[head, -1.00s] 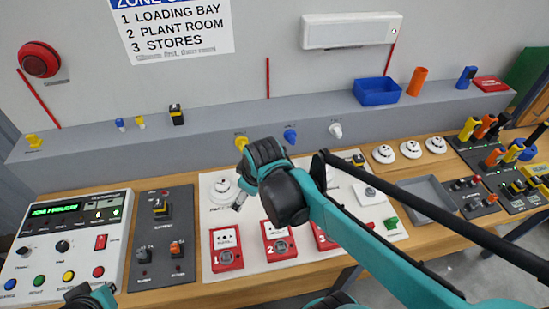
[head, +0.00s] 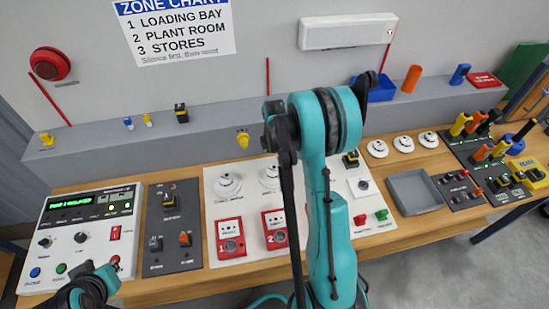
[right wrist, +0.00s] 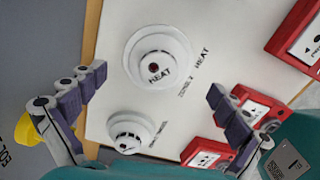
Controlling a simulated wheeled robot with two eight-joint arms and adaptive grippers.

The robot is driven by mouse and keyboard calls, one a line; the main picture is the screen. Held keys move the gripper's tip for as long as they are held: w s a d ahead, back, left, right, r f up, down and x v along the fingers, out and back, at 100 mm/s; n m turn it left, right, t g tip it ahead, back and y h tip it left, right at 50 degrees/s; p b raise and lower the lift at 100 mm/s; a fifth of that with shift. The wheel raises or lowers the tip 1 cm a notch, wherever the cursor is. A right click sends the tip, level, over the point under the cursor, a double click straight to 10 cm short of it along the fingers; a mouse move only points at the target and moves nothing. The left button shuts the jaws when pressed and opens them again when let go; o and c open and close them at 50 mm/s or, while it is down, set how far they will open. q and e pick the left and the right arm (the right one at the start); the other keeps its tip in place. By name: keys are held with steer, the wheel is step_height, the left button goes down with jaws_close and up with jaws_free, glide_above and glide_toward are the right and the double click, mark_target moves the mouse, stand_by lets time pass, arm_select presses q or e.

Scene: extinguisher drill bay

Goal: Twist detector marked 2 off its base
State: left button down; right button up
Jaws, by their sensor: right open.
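The detector marked 2 (right wrist: 158,58) is a round white unit labelled HEAT on the white panel, seen in the right wrist view. In the head view it (head: 269,178) is partly covered by my right arm. My right gripper (right wrist: 155,84) is open, with a dark finger on each side of the detector and nothing between them touching it visibly. Its distance above the detector is hard to judge. A second white detector (right wrist: 130,131) lies beside it; it also shows in the head view (head: 228,185). My left gripper (head: 95,288) is at the lower left; its opening is unclear.
Red call points (head: 230,238) sit on the panel in front of the detectors. A yellow knob (head: 243,139) is on the ledge behind. Left are a control panel (head: 88,225) and a dark switch plate (head: 172,225). A grey tray (head: 413,192) and spare detectors (head: 403,143) are right.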

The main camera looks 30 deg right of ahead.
mark_target(274, 168)
steer(key=shift+f+b, duration=0.3)
steer(key=shift+f, duration=2.5)
steer(key=c, duration=1.2)
